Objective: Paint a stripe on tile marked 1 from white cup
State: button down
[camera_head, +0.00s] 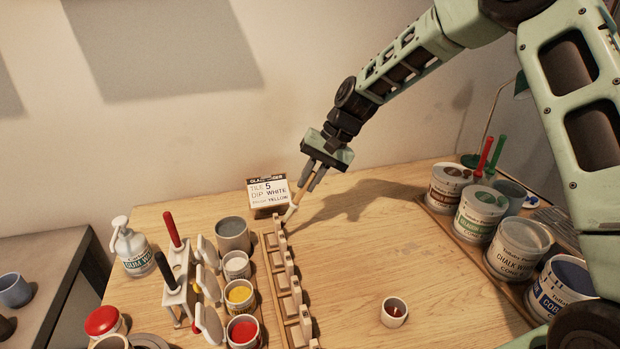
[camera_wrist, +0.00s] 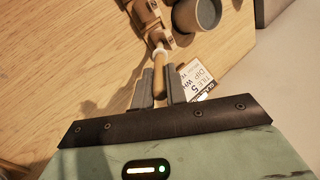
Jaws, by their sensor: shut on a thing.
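My gripper (camera_head: 313,179) is shut on a brush (camera_head: 297,199) with a wooden handle and a pale tip. In the wrist view the brush (camera_wrist: 159,75) sits between the fingers of my gripper (camera_wrist: 160,88). Its tip is at the far end of the wooden tile rack (camera_head: 291,300); I cannot tell whether it touches a tile. The rack also shows in the wrist view (camera_wrist: 147,18). The white cup (camera_head: 237,266) stands left of the rack. A card (camera_head: 268,196) reads "TILE 5 DIP WHITE", with "YELLOW" below.
A grey cup (camera_head: 233,234), a yellow cup (camera_head: 240,296) and a red cup (camera_head: 243,332) line up with the white one. Left are a tool stand (camera_head: 180,290) and a pump bottle (camera_head: 132,250). A small cup (camera_head: 394,311) stands right; labelled pots (camera_head: 481,213) line the right edge.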

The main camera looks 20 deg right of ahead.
jog(key=shift+f+b, duration=0.45)
jog(key=shift+f, duration=0.65)
dwell(0.4)
dwell(0.3)
